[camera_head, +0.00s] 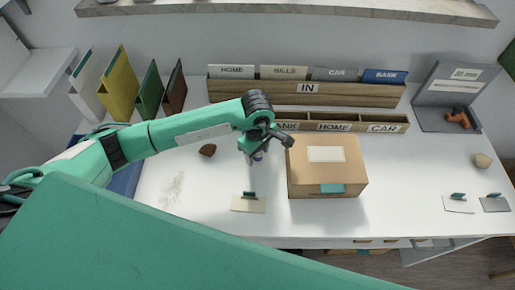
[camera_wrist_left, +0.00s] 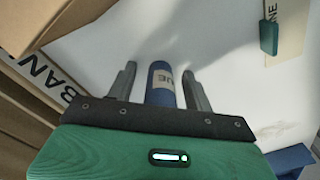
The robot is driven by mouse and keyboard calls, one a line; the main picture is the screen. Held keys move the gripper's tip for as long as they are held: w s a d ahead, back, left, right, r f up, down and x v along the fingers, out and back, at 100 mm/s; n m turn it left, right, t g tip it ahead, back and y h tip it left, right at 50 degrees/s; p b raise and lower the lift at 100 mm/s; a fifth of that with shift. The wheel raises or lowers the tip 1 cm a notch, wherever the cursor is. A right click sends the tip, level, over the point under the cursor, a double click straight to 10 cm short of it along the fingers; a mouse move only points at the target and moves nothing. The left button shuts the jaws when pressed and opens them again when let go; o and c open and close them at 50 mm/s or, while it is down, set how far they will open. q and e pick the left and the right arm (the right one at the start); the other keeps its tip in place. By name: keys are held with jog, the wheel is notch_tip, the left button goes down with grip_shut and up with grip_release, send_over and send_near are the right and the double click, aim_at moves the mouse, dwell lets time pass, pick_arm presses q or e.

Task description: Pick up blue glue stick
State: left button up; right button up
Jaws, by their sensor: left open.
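The blue glue stick (camera_wrist_left: 160,86), with a pale label, shows in the left wrist view between the two fingers of my left gripper (camera_wrist_left: 159,72). The fingers are open, with a gap on each side of the stick. Its lower end is hidden behind the gripper body. In the head view my left gripper (camera_head: 252,154) points down over the desk, just left of the cardboard box. A small bluish part of the stick (camera_head: 258,156) shows at its fingertips. My right gripper is not in view.
The cardboard box (camera_head: 307,179) stands close to the right of the gripper. A wooden organizer (camera_head: 240,88) runs behind. A stamp on a card (camera_head: 248,203) lies in front, a brown stone (camera_head: 208,150) to the left.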

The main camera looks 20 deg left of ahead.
pick_arm(q)
jog(key=c, duration=1)
jog(key=shift+c, duration=0.4)
jog(key=shift+r, duration=0.1)
